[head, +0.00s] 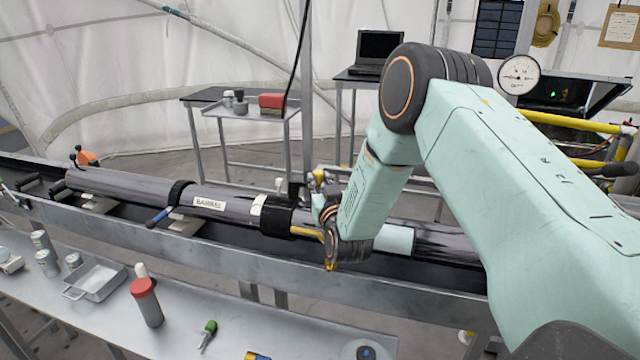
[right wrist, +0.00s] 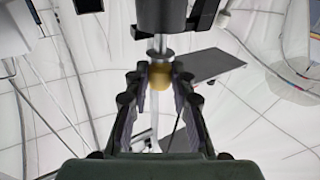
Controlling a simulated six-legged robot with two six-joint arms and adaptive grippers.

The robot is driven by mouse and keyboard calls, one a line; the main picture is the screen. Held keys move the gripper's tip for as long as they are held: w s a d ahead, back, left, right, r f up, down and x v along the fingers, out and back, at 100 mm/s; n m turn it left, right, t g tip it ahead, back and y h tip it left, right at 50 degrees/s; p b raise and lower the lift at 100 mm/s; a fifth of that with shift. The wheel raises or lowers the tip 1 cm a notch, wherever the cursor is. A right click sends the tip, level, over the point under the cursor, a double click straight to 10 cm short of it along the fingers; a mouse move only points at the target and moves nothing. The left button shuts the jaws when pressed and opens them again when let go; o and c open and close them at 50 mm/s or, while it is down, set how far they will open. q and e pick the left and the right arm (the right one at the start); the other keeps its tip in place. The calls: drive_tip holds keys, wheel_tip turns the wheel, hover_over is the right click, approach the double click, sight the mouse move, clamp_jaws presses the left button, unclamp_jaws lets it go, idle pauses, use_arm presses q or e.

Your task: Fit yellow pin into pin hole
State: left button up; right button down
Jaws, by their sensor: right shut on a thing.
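My right gripper (head: 322,188) is at the dark collar (head: 277,215) of the long grey tube labelled BARREL (head: 225,205). In the right wrist view the fingers (right wrist: 159,78) are closed around the yellow pin (right wrist: 160,75). A silver shaft (right wrist: 159,48) extends from the pin's yellow part towards a black block (right wrist: 160,15). I cannot tell how far the shaft is inside it, and the pin hole itself is not visible. In the head view, a small yellow part (head: 318,175) shows at my gripper. My left gripper is not in view.
The tube lies along a metal-sided trough. A grey bench (head: 240,335) in front holds a red-capped container (head: 146,303), a metal tray (head: 97,279) and a green-handled tool (head: 209,329). A laptop (head: 376,52) stands on a table behind. A thin upright post (head: 306,100) rises beside my gripper.

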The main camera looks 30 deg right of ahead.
drive_tip(key=shift+r+p, duration=0.8)
drive_tip(key=shift+r, duration=0.4)
drive_tip(key=shift+f+b, duration=1.45)
drive_tip(key=shift+f, duration=0.35)
idle(1.0)
drive_tip(key=c, duration=1.1)
unclamp_jaws()
drive_tip(key=shift+o, duration=0.2)
drive_tip(key=v, duration=1.2)
drive_tip(key=shift+s+f, duration=0.1)
